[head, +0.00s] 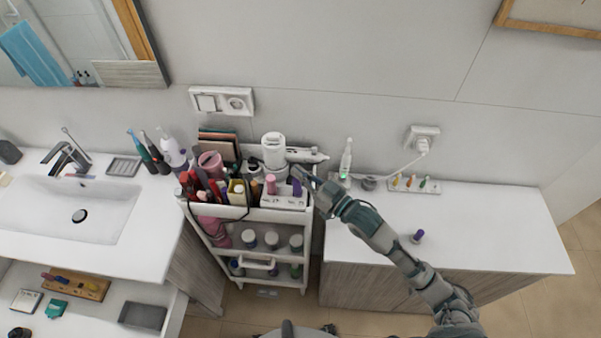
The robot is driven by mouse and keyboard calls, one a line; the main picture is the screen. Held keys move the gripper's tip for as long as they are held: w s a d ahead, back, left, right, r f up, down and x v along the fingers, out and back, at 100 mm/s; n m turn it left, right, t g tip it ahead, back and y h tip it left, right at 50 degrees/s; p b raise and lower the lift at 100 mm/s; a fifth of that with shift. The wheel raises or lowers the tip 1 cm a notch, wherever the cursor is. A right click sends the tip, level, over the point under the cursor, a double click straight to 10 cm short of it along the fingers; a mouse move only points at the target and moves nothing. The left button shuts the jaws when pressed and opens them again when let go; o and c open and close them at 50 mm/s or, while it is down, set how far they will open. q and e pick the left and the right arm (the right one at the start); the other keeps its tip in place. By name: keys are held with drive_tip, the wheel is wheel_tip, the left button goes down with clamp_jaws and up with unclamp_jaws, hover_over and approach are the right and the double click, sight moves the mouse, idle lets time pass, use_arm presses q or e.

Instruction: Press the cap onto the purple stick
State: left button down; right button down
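A purple stick (296,188) stands at the right of a small white holder (284,201) on the cart's top tier, beside a pink stick (271,185). A small dark purple piece (418,235) stands apart on the right counter; I cannot tell whether it is the cap. My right gripper (304,178) reaches in from the right, with its fingertips right by the top of the purple stick. The fingers are small and dark, so I cannot tell whether they touch or hold it, or whether a cap is between them. My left gripper is not in view.
The white cart (255,214) is crowded with brushes, bottles and a white canister (274,150). A sink counter (150,222) is to its left. The right counter (480,222) is mostly clear, with an electric toothbrush (346,158) and a small tray (428,187) along the back.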

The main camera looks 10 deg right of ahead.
drive_tip(key=shift+f, duration=0.1)
idle(0.5)
drive_tip(key=shift+f+b, duration=0.75)
drive_tip(key=shift+f, duration=0.45)
wheel_tip(320, 180, up, 7)
drive_tip(key=p, duration=0.7)
drive_tip(key=shift+r, duration=0.1)
drive_tip(key=shift+s, duration=0.1)
idle(0.6)
